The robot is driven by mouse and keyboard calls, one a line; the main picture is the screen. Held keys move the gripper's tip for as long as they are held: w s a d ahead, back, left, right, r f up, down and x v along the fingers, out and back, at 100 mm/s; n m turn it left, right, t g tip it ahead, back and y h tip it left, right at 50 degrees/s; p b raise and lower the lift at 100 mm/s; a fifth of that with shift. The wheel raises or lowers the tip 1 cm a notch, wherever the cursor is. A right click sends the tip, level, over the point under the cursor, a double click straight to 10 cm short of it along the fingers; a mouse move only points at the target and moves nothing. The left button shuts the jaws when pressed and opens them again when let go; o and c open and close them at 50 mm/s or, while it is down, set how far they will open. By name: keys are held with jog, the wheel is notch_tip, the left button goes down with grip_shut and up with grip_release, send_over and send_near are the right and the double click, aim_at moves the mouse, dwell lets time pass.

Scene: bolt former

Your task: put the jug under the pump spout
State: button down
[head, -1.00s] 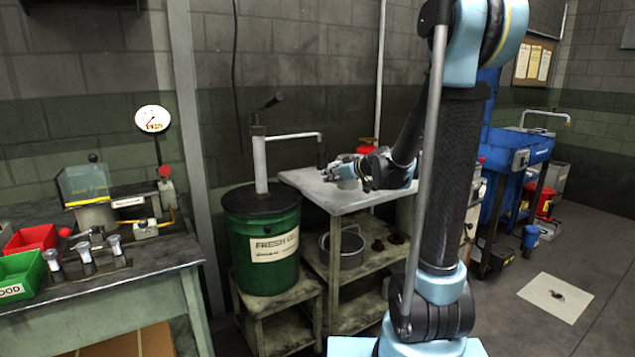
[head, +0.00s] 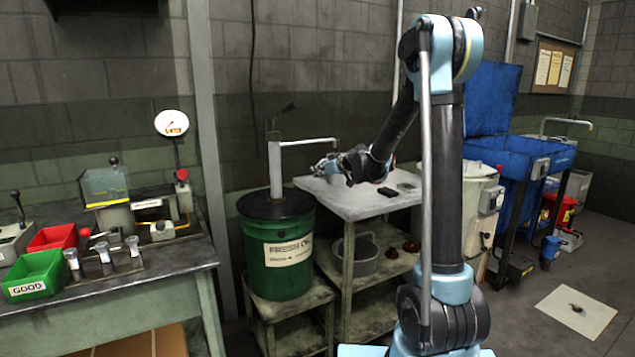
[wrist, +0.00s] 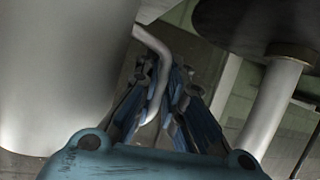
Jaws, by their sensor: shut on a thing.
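The grey jug (wrist: 55,70) fills the left of the wrist view, very close. Its curved handle (wrist: 150,42) runs between the fingers of my gripper (wrist: 165,88), which is shut on it. In the head view, my gripper (head: 325,168) is over the left end of the table, close below the pump spout (head: 315,141). The jug is small and hard to separate from the gripper there. I cannot tell whether it touches the table or stands squarely under the outlet. The pump column (head: 275,168) rises from a green drum (head: 283,262) and also shows in the wrist view (wrist: 268,105).
A bench with red and green bins (head: 35,272) stands left.

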jog(key=shift+w+a+f, duration=0.2)
jog(key=shift+f, duration=0.7)
jog(key=shift+w+a+f, duration=0.15)
jog(key=shift+a+f, duration=0.05)
jog(key=shift+f, duration=0.65)
jog(key=c, duration=1.7)
grip_release()
jog(key=shift+d, duration=0.1)
jog(key=v, duration=1.2)
jog(key=s+d+f+m+g+h, duration=0.2)
jog(key=s+d+f, duration=0.3)
jog(key=s, duration=0.9)
jog(key=s+d+f+m+g+h, duration=0.3)
jog(key=s+d, duration=0.7)
jog(key=s, duration=0.4)
jog(key=s+d+f+m+g+h, duration=0.2)
jog(key=s+d+f+m+h, duration=0.2)
jog(key=s, duration=1.1)
jog(key=shift+d+f+m, duration=0.2)
jog(key=shift+d+f, duration=0.5)
jog(key=shift+d, duration=0.3)
jog(key=shift+d+f+m, duration=0.2)
jog(key=shift+d+f, duration=0.5)
jog(key=shift+d, duration=0.3)
jog(key=shift+w, duration=0.1)
